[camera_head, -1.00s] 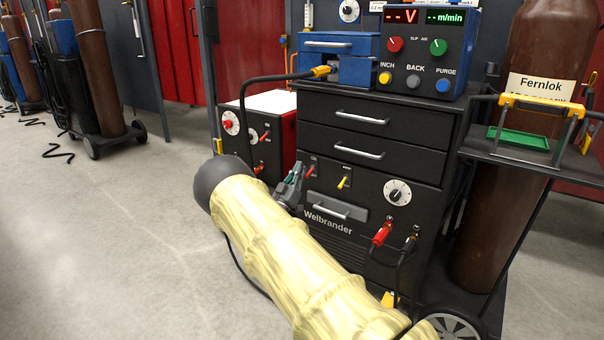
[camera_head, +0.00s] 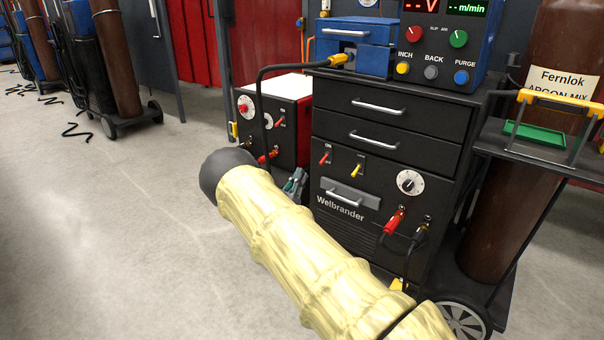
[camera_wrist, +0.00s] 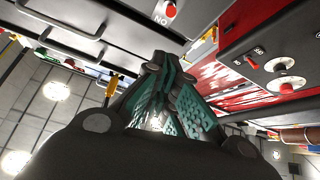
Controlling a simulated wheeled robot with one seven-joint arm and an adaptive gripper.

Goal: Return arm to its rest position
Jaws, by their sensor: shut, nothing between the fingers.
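My arm, in a pale yellow sleeve with a dark rounded end, reaches across the middle of the head view. My gripper (camera_head: 295,184) shows just past the arm's dark end, low in front of the black Welbrander cabinet (camera_head: 380,145) and near the red side unit. In the wrist view my gripper (camera_wrist: 165,95) has its teal-padded fingers together, with nothing between them. The fingers point towards the cabinet and the red unit and appear apart from both. Part of the gripper is hidden behind the sleeve in the head view.
A red unit (camera_head: 297,103) with dials stands left of the cabinet. A blue control box (camera_head: 445,45) and a blue drawer box (camera_head: 355,38) sit on top. A shelf with a green tray (camera_head: 535,135) and a brown cylinder (camera_head: 510,215) stand right. Open floor lies left.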

